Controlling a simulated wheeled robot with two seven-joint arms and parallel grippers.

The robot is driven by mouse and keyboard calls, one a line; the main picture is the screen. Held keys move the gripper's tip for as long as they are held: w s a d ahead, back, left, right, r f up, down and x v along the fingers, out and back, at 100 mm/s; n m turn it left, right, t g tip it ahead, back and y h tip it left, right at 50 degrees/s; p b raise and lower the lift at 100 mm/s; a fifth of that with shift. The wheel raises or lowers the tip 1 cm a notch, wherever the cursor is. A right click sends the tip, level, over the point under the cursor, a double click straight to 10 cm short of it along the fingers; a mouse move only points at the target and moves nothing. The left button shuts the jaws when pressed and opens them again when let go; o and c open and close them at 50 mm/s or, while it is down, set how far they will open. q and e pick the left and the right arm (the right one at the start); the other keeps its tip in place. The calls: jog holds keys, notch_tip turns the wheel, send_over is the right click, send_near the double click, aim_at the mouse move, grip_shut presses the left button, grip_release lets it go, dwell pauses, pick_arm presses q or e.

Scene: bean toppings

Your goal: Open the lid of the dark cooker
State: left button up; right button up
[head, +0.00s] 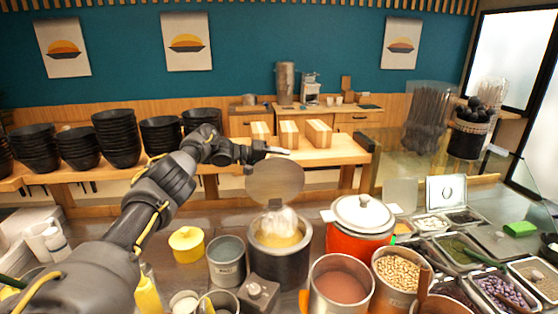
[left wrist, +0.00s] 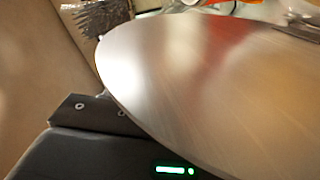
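The dark cooker (head: 279,262) stands on the counter with its top open, and pale yellowish contents and a whitish, steam-like patch show inside. Its round metallic lid (head: 275,183) stands raised, nearly upright, above the cooker's back. My left gripper (head: 279,151) is at the lid's upper edge, pointing right. In the left wrist view the lid (left wrist: 190,80) fills much of the picture, very close to the dark gripper parts. Whether the fingers are apart or touch the lid cannot be told. My right gripper is not in view.
A red cooker (head: 352,248) with a white lid (head: 362,213) stands right of the dark cooker. A grey pot (head: 227,260) and yellow pot (head: 187,244) stand left. Pots of beans (head: 398,272) and reddish contents (head: 341,282) stand in front. Topping trays (head: 465,248) fill the right side.

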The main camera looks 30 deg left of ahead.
pick_arm(q)
jog(key=b+v, duration=0.3)
jog(key=v, duration=0.8)
jog(key=shift+d, duration=0.1)
